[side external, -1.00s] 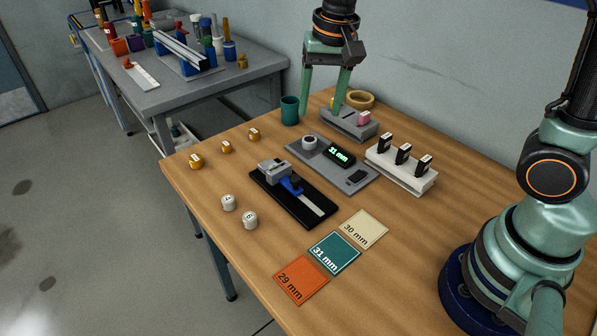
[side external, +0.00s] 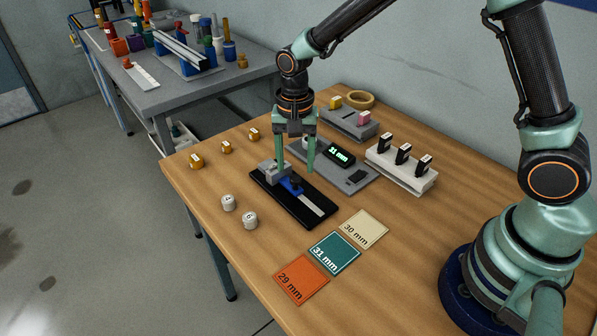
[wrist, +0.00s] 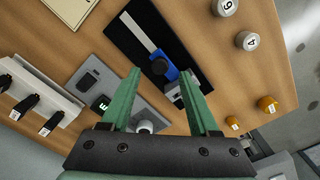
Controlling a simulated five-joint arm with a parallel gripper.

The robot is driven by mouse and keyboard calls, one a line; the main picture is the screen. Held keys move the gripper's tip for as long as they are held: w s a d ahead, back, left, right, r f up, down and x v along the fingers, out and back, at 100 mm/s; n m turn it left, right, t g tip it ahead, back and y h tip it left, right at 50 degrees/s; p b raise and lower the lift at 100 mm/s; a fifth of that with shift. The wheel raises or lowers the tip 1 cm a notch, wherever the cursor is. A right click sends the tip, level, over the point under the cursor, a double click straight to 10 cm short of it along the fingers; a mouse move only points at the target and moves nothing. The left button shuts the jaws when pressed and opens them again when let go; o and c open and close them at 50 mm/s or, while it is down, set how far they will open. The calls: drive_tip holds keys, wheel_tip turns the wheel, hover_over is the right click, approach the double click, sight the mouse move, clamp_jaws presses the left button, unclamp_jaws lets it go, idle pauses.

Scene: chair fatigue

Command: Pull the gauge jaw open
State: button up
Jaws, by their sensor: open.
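The gauge has a black base (side external: 318,213) with a pale rail, a grey end block (side external: 268,170) and a blue jaw (side external: 291,184) with a dark knob. The blue jaw is close to the grey block; any gap between them is too small to tell. My gripper (side external: 295,174) points down over the gauge, open and empty, with its fingers apart. In the wrist view, the blue jaw (wrist: 167,73) shows between my fingertips (wrist: 160,71), and the right finger partly covers the grey block. I cannot tell whether a finger touches the gauge.
A grey plate with a display (side external: 341,155) reading 31 mm lies just behind the gauge. A white rack (side external: 402,176) with black pieces stands right. White cylinders (side external: 249,220) and gold pieces (side external: 196,161) stand left. Orange, teal and cream cards (side external: 361,229) lie in front.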

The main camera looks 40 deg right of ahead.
sight(295, 177)
drive_tip(key=shift+f, duration=1.7)
clamp_jaws()
drive_tip(key=shift+r, duration=0.1)
